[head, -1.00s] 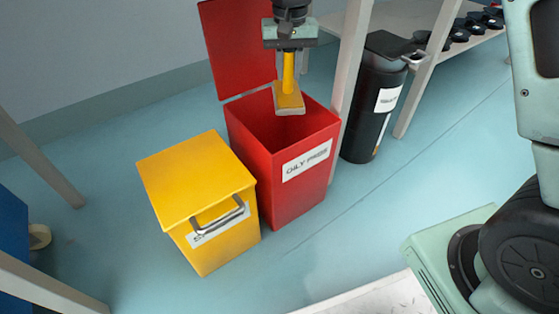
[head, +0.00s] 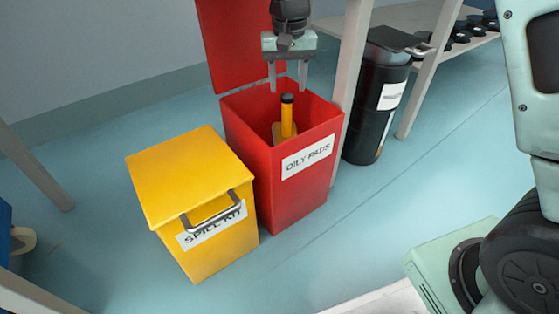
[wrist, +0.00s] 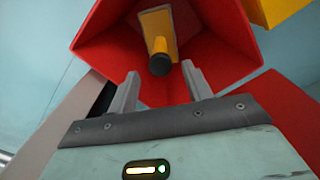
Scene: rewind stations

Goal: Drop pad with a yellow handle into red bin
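The red bin (head: 300,195), labelled "OILY PADS", stands on the floor with its lid (head: 240,45) raised at the back. The pad with a yellow handle (head: 287,118) is inside the bin's opening, handle pointing up with a black end. It also shows in the wrist view (wrist: 163,35), apart from the fingers. My gripper (head: 287,84) is above the bin mouth, open and empty, with a finger on either side of the line to the handle; it also shows in the wrist view (wrist: 158,88). The bin's lower inside is hidden.
A yellow box (head: 195,190) labelled "SPILL KIT" stands shut, left of the red bin. A black bin (head: 377,100) stands to the right, behind a table leg (head: 352,75). A shelf (head: 420,25) holds several dark round items. The floor in front is clear.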

